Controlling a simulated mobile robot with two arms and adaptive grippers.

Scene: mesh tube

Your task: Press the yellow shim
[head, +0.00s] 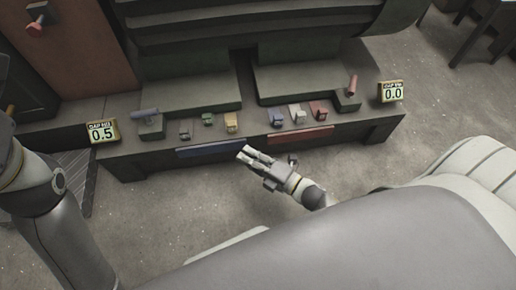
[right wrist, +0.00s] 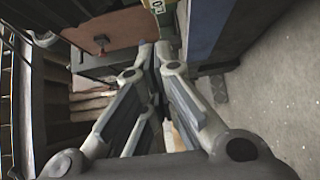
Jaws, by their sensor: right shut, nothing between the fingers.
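The yellow shim (head: 231,122) is a small block on the low bench, at the right end of the left group of small blocks. My right gripper (head: 244,153) is in front of the bench, just below the yellow shim in the head view, with its fingers pointing up and left. It is shut and empty, and a gap shows between it and the shim. In the right wrist view the closed fingers (right wrist: 155,52) fill the middle, and I cannot make out the yellow shim there. My left arm comes in at the left of the head view, but its gripper is out of view.
Beside the yellow shim sit a green block (head: 208,119) and a grey block (head: 184,133). To the right are blue (head: 277,121), white (head: 297,114) and red (head: 318,111) blocks. Gap displays read 0.5 (head: 102,131) and 0.0 (head: 392,92). The floor in front is clear.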

